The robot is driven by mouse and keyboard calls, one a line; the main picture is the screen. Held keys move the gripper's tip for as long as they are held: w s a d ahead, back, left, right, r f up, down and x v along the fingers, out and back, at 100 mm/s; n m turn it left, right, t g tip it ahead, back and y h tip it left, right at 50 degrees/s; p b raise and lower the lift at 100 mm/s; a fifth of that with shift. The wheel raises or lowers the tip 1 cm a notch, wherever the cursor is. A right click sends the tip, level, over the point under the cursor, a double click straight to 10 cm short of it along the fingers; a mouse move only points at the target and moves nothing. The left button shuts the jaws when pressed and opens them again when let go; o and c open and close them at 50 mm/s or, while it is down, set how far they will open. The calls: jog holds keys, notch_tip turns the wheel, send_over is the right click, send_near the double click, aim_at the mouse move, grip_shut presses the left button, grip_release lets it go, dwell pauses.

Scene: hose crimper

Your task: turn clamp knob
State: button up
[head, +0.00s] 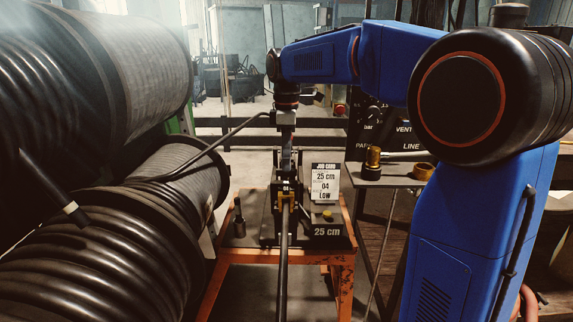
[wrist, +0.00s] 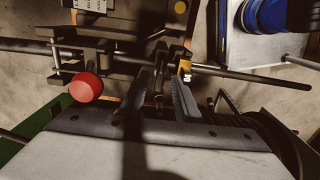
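My gripper (head: 286,165) points down over the clamp fixture (head: 268,205) on the orange-framed bench in the head view. In the wrist view my gripper (wrist: 161,100) has its two fingers apart, with a gap between them. A small dark part shows in the gap; I cannot tell whether it is a knob or whether a finger touches it. A round red knob (wrist: 85,88) stands left of the fingers, clear of them. A black hose (head: 283,265) runs through the fixture toward me. It crosses the wrist view too (wrist: 255,77), beside a yellow part (wrist: 185,67).
A job card (head: 325,185) reading 25 cm, 04, LOW stands right of the fixture. Large hose reels (head: 150,235) crowd the left. A side table (head: 390,178) with brass fittings (head: 372,160) stands to the right. A dark upright cylinder (head: 239,218) stands on the bench's left.

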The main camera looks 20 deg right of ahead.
aim_at(287, 175)
jog(key=shift+f, duration=1.05)
grip_shut()
